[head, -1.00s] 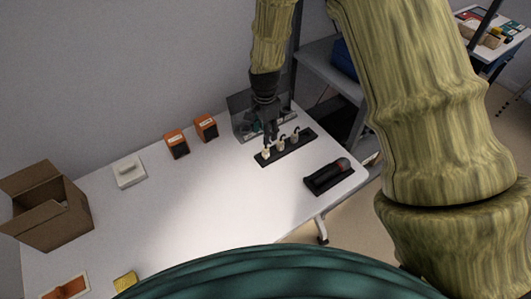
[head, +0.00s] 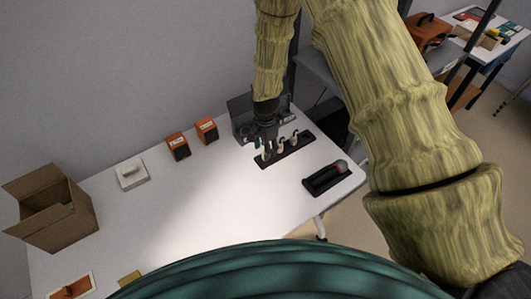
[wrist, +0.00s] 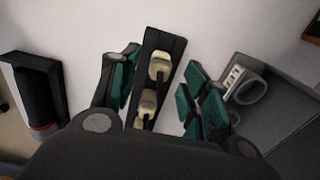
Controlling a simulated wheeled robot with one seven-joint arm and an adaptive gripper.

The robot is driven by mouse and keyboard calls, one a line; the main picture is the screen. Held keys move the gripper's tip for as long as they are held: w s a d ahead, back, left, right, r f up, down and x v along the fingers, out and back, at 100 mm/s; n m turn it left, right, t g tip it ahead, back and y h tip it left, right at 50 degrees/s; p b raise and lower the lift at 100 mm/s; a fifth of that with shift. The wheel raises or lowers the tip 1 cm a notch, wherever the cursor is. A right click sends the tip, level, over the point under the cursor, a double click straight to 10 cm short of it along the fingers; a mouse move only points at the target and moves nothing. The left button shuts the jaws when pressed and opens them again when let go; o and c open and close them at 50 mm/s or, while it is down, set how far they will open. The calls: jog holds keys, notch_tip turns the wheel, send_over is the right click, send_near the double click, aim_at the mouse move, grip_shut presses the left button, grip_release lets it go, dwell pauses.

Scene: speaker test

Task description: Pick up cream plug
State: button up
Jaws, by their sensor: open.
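Cream plugs stand in a row on a black strip (head: 268,164) at the right part of the white table. The near-left plug (head: 264,154) is beside my gripper (head: 266,143), which is low over the strip. In the wrist view my gripper (wrist: 158,92) is open, with its green-padded fingers on either side of the strip (wrist: 165,42). Two cream plugs, one farther along (wrist: 160,67) and one nearer the palm (wrist: 147,104), show between the fingers with gaps on both sides. The palm hides the near end of the strip.
A grey panel-like stand (head: 241,106) is close behind the strip. A black holder with a dark cylindrical item (head: 326,178) lies to the right. Two orange-black boxes (head: 178,146) (head: 207,130), a white block (head: 132,174) and an open carton (head: 50,215) stand left. The table's middle is clear.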

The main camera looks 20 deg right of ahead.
jog(key=shift+f+p, duration=0.3)
jog(key=shift+f, duration=0.8)
jog(key=c, duration=1)
jog(key=shift+o, duration=0.2)
jog(key=shift+r, duration=0.1)
